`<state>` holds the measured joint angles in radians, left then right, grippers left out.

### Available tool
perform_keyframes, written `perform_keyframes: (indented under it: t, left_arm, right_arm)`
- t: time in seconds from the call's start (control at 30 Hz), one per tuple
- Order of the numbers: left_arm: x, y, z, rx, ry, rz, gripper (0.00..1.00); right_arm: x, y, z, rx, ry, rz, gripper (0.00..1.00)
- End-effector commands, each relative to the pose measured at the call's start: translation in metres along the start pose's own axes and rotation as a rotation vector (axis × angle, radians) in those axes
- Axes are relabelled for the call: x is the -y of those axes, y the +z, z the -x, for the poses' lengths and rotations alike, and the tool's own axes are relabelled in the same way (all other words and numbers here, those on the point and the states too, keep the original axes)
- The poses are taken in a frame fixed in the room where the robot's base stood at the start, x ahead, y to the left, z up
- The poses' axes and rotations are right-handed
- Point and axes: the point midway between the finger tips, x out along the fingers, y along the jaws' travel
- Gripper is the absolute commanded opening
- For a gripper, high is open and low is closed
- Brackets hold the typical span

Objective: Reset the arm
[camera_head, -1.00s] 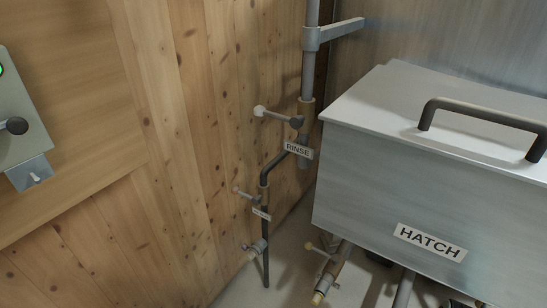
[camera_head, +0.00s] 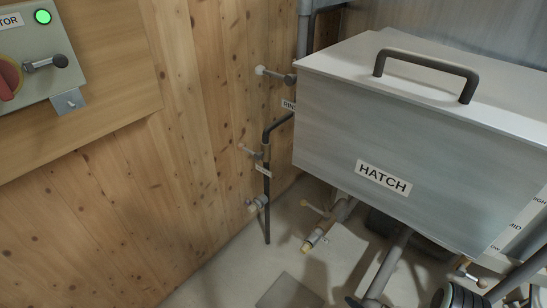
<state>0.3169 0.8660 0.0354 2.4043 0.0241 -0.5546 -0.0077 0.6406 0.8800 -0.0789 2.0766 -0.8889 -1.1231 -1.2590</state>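Neither of my grippers nor my arms shows clearly in the head view. The metal mixer box (camera_head: 330,125) with a HATCH label (camera_head: 383,178) stands at the right. Its lid (camera_head: 350,52) is down and carries a dark bar handle (camera_head: 428,68). A grey control panel (camera_head: 32,50) is on the wooden wall at the upper left. It has a lit green light (camera_head: 42,16), a black-knobbed lever (camera_head: 46,64) and part of a red knob (camera_head: 8,80) at the picture's edge.
A dark pipe (camera_head: 267,190) with valve handles runs down the wooden wall, by a partly hidden RINSE label (camera_head: 288,105). Capped pipes (camera_head: 315,240) and a dark wheel-like part (camera_head: 455,297) are low under the box. Pale floor (camera_head: 215,270) is clear at the lower middle.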

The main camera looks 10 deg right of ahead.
Motion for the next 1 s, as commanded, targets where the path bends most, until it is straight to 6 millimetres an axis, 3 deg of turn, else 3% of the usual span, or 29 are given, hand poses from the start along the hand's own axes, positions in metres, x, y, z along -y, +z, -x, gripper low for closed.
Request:
perform_keyframes:
  t: [0.1,0.23,0.37,0.5,0.6,1.0]
  left_arm:
    - [0.000,0.000,0.000,0.000,0.000,0.000,0.00]
    - [0.000,0.000,0.000,0.001,0.000,0.000,0.00]
    - [0.000,0.000,0.000,0.001,0.000,0.000,0.00]
    - [0.000,0.000,0.000,0.001,0.000,0.000,0.00]
    - [-0.012,0.014,0.043,0.046,0.003,-0.004,0.00]
    - [-0.045,0.055,0.157,0.239,0.002,-0.018,0.00]
  right_arm:
    - [0.037,-0.023,-0.008,0.134,-0.123,-0.427,0.59]
    - [0.085,-0.051,0.002,0.344,-0.237,-0.910,0.59]
    - [0.131,-0.082,0.026,0.591,-0.307,-1.324,0.59]
    - [0.174,-0.119,0.064,0.900,-0.325,-1.699,0.59]
    - [0.149,-0.138,0.094,0.913,-0.355,-1.685,0.59]
    - [0.098,-0.207,0.183,1.046,-0.526,-1.655,0.59]
